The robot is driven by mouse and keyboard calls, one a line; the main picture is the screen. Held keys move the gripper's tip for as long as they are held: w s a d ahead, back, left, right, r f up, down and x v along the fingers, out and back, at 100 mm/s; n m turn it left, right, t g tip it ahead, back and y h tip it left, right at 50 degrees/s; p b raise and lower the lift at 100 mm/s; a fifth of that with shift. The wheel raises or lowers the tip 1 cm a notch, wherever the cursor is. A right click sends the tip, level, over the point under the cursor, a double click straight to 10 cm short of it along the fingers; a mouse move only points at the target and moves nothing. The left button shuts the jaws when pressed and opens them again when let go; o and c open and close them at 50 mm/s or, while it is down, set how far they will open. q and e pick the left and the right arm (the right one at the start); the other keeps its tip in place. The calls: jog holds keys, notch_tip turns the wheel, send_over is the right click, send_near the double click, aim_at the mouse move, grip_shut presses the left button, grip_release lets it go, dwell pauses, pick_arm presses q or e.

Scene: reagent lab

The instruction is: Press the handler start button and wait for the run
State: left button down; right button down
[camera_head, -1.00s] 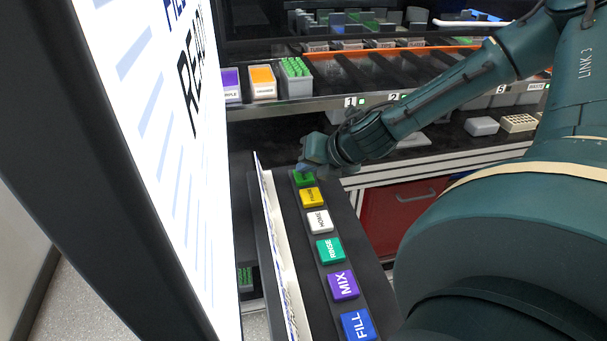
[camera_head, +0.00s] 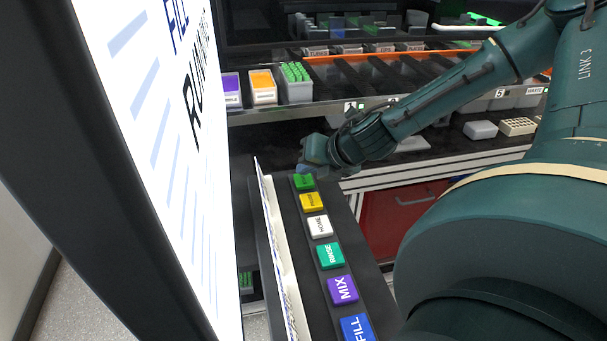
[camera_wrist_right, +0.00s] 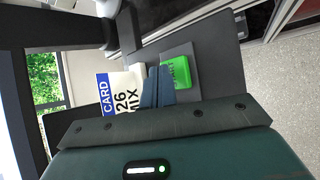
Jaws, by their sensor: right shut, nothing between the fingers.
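The green start button (camera_head: 304,182) is at the far end of a row of coloured buttons on a dark panel (camera_head: 352,267). My right gripper (camera_head: 308,168) is just beyond and above it, shut and empty. In the right wrist view, the shut fingers (camera_wrist_right: 158,85) are beside the green button (camera_wrist_right: 175,72), whose lettering is too small to read. I cannot tell whether they touch it. The tall screen (camera_head: 165,120) at left shows large letters starting "RU", cut off by the angle. My left gripper is not in view.
Yellow (camera_head: 312,202), white (camera_head: 319,225), teal (camera_head: 330,255), purple (camera_head: 342,289) and blue (camera_head: 356,328) buttons run toward me. The handler deck (camera_head: 330,108) with racks and tubs lies behind. A red drawer (camera_head: 400,212) is below right.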

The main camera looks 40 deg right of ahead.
aim_at(308, 182)
jog(key=shift+r, duration=0.3)
notch_tip(308, 182, up, 5)
jog(key=p, duration=0.4)
jog(key=shift+p, duration=0.4)
jog(key=shift+f, duration=0.15)
dwell(0.4)
